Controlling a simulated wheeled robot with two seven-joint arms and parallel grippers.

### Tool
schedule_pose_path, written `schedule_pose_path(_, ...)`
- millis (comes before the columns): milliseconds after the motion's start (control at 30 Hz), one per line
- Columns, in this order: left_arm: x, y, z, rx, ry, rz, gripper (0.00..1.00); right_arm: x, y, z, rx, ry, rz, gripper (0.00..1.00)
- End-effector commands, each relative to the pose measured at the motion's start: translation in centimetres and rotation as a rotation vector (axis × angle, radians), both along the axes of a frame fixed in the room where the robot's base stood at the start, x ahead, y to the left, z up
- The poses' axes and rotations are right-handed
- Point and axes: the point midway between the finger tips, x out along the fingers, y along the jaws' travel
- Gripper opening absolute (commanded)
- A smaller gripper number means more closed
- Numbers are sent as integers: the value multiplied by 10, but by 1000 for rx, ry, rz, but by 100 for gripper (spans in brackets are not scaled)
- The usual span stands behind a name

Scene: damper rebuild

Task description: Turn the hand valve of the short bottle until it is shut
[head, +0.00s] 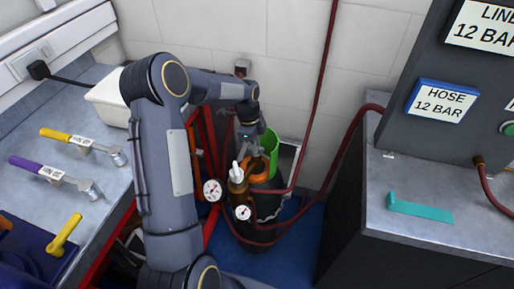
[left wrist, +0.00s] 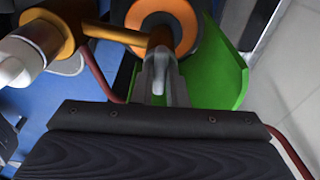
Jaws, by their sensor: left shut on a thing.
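The short bottle (head: 268,205) is dark, with a green guard (head: 271,146) around its top, and stands on the floor by the wall. An orange round hand valve (head: 258,166) sits at its top; in the left wrist view the orange disc (left wrist: 150,12) has a dark centre. My left gripper (head: 248,138) is over the bottle top, pointing down. My right gripper is out of view.
Red hoses (head: 345,150) loop around the bottle, and two gauges (head: 212,190) hang close by. At left a bench holds yellow- and purple-handled tools (head: 55,173) and a white box (head: 108,100). At right a bench carries a teal tool (head: 420,208) and a grey panel (head: 450,65).

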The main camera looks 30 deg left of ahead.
Motion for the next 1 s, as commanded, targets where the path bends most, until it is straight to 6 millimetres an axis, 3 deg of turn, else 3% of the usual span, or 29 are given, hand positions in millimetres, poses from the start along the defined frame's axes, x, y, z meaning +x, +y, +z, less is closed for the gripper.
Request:
schedule_pose_path(300, 1, 0, 1, -1, 1, -365, 0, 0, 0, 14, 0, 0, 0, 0)
schedule_pose_path(667, 1, 0, 1, 0, 1, -420, 0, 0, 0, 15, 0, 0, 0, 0)
schedule_pose_path(900, 3, -1, 1, -1, 0, -731, 0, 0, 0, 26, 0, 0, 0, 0)
schedule_pose_path(1000, 3, 0, 1, -1, 0, -788, 0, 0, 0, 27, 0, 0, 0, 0)
